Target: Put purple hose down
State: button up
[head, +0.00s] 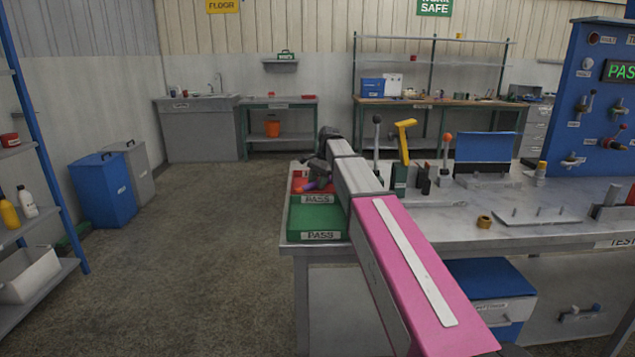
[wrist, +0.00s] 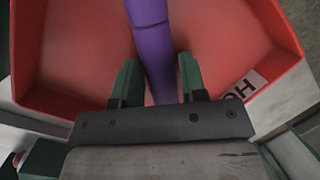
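The purple hose (wrist: 153,50) runs from the top of the wrist view down between the two green fingers of my gripper (wrist: 158,66). A finger stands close on each side of it; whether they press on it or leave a narrow gap is unclear. The hose is over or in a red tray (wrist: 75,75), whose label is partly readable. In the head view a small part of the hose (head: 313,186) shows below my dark gripper (head: 318,178), at the red tray (head: 299,183). My arm hides part of that tray.
A green tray (head: 318,216) labelled PASS sits nearer on the same metal bench (head: 455,228). Open floor (head: 200,250) lies left, with blue and grey bins beyond.

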jog(key=shift+r, duration=0.1)
jog(key=v, duration=1.2)
